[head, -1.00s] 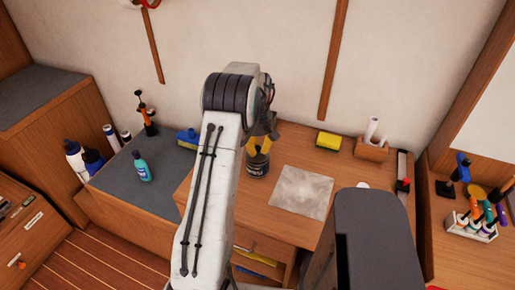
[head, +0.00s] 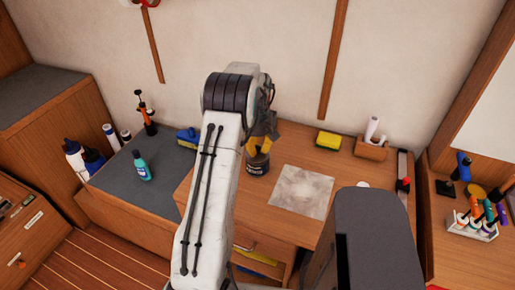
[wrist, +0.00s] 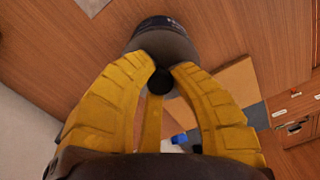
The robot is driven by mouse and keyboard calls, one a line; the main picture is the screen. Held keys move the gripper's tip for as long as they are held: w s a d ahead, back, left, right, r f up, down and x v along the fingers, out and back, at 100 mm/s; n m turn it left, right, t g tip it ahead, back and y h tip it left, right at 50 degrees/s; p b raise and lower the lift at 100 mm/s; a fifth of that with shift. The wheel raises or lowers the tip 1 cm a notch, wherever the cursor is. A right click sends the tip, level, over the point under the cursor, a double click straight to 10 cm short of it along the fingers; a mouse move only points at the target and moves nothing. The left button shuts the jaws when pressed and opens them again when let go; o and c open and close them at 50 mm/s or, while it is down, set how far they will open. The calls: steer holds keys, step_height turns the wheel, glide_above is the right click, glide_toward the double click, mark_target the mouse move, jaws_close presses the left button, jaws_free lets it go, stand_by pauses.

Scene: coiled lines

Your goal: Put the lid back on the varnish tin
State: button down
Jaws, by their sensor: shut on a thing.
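The varnish tin (head: 257,167) is a dark, round tin with a pale label band, upright on the wooden desk. It also shows in the wrist view (wrist: 155,21), at the top. My gripper (wrist: 162,78) has yellow fingers shut on the black knob of a grey lid (wrist: 166,45). In the head view my gripper (head: 259,146) is right above the tin, partly hidden by my arm. The lid is over the tin's top; I cannot tell whether it is seated or slightly above the rim.
A pale square sheet (head: 301,192) lies right of the tin. A yellow sponge (head: 328,140) and a wooden holder (head: 371,149) stand at the back. A blue brush (head: 188,137) and a teal bottle (head: 142,167) are on the grey-topped surface at left.

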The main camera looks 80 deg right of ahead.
steer(key=c, duration=0.5)
jaws_free()
steer(key=shift+r, duration=0.1)
stand_by(0.3)
steer(key=shift+r+p, duration=2.65)
steer(key=shift+r, duration=0.8)
steer(key=shift+c, duration=0.3)
jaws_close()
steer(key=shift+f+b, duration=2.1)
steer(key=shift+f, duration=0.9)
